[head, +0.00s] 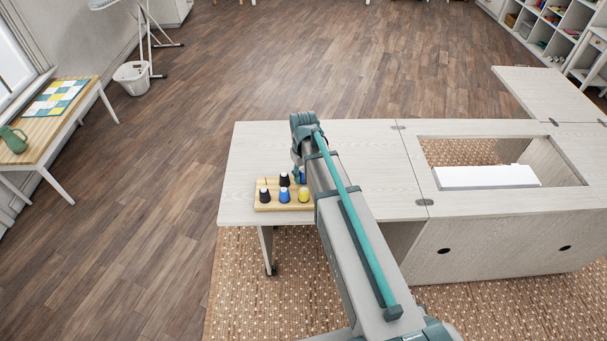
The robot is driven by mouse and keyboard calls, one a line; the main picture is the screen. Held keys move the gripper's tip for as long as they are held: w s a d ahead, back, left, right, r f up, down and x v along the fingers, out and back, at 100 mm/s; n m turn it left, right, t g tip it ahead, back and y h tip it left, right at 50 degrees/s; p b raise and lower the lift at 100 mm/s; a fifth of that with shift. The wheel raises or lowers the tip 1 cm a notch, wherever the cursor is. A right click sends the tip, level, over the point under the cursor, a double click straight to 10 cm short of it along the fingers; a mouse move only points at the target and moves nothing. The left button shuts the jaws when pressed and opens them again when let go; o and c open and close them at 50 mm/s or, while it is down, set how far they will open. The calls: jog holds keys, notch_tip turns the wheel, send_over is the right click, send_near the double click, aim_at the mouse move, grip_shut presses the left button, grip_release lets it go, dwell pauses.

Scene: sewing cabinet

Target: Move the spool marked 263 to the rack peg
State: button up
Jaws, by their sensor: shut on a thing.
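A small wooden rack (270,207) sits near the front left of the pale cabinet top, with several thread spools on it. A black-topped spool (284,180) is in its back row. In front are a dark spool (264,196), a blue spool with a dark top (284,196) and a yellow spool with a blue top (304,196). My gripper (297,174) is over the rack's back right part, mostly hidden by my arm. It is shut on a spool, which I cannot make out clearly. No spool numbers are readable, and the free peg is hidden or too small to tell.
The pale cabinet top (260,150) is bare left of and behind the rack. To the right is a rectangular opening with a white block (487,177) in it. A side table (38,140) with a green jug (13,140) stands far left.

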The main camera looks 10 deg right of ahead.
jog(key=o, duration=0.9)
notch_tip(320, 180, up, 12)
dwell(0.4)
